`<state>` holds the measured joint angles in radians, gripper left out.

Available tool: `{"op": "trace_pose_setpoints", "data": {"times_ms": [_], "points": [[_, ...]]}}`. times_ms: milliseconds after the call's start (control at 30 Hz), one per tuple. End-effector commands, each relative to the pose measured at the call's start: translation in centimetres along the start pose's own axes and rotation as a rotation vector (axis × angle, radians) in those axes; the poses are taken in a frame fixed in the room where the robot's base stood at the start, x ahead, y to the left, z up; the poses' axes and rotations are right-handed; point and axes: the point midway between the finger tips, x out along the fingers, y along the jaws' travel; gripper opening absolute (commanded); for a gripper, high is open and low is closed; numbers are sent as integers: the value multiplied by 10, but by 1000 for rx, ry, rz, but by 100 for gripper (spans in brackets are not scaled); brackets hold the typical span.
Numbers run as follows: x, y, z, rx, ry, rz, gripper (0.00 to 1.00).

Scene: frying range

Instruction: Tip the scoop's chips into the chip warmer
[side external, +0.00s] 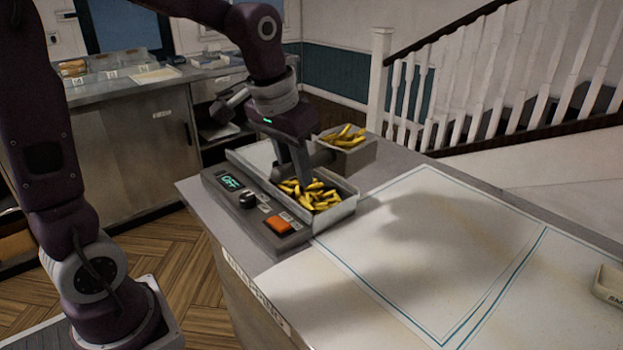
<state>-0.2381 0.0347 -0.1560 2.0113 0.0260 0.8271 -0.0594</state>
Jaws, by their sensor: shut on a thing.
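My gripper (300,170) points down over the counter unit and is shut on the thick grey handle (320,159) of the scoop. The scoop (358,158) is a grey open-topped box to the right of the gripper, roughly level, with several yellow chips (345,136) in it. The chip warmer appears to be the long metal trough (348,207) below and in front, with a heap of chips (316,194) in its near right part. My gripper hides part of the trough. Whether the scoop touches the counter behind the trough cannot be told.
A control panel (225,198) along the trough's left side has an OFF display, a black knob (247,201) and an orange button (278,225). White paper sheets (430,255) cover clear counter to the right. A small pale tray (609,285) stands at the right edge.

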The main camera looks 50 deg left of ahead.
Motion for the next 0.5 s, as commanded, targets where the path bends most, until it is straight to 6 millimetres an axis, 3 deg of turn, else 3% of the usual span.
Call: {"op": "trace_pose_setpoints", "data": {"times_ms": [333,500], "points": [[-9,-40,35,-382,14,-106,0],[18,-40,43,-385,8,-107,0]]}}
